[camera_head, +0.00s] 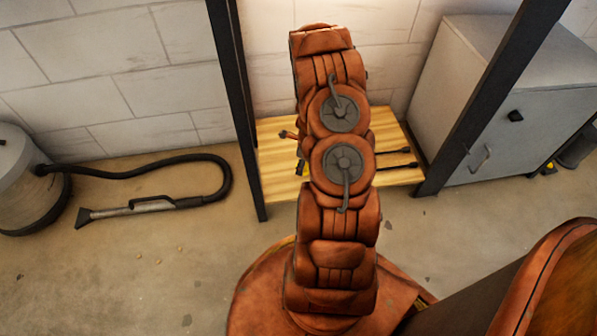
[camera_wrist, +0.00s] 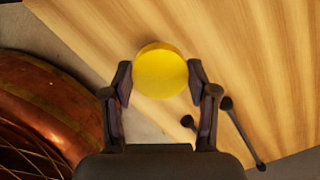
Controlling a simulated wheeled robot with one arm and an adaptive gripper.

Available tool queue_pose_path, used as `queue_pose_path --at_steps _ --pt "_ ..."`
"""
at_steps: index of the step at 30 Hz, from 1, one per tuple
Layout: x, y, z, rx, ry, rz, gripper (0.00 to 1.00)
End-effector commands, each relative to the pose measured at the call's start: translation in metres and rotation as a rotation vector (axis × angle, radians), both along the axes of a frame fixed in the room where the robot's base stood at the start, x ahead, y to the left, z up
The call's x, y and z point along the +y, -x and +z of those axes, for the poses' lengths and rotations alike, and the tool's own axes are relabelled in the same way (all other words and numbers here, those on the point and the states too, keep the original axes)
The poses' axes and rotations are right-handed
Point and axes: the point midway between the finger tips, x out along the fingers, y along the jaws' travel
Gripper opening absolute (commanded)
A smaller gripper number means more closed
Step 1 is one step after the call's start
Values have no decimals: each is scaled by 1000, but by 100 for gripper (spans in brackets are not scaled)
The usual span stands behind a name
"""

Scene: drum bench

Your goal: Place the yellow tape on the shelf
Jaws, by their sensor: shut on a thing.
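The yellow tape (camera_wrist: 160,70) is a round yellow disc in the wrist view. My gripper (camera_wrist: 160,79) is shut on it, with one dark finger at each side. The shelf (camera_head: 273,180) is a light wooden board between black posts in the head view. It fills much of the wrist view (camera_wrist: 265,60) behind the tape, and its edge runs past the tape's lower left. I cannot tell how high the tape is above the board.
Dark-headed sticks (camera_head: 396,165) lie on the shelf's right part; they also show in the wrist view (camera_wrist: 243,134). Black posts (camera_head: 235,100) stand at the shelf's sides. A grey cabinet (camera_head: 482,120) is at right, a vacuum hose (camera_head: 150,170) at left. A copper drum (camera_wrist: 40,105) is below left.

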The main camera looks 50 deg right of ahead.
Motion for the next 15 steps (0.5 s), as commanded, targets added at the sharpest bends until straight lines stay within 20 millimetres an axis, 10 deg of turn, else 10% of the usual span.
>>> queue_pose_path --at_steps 15 --pt "12 -14 -36 -1 0 -1 26"
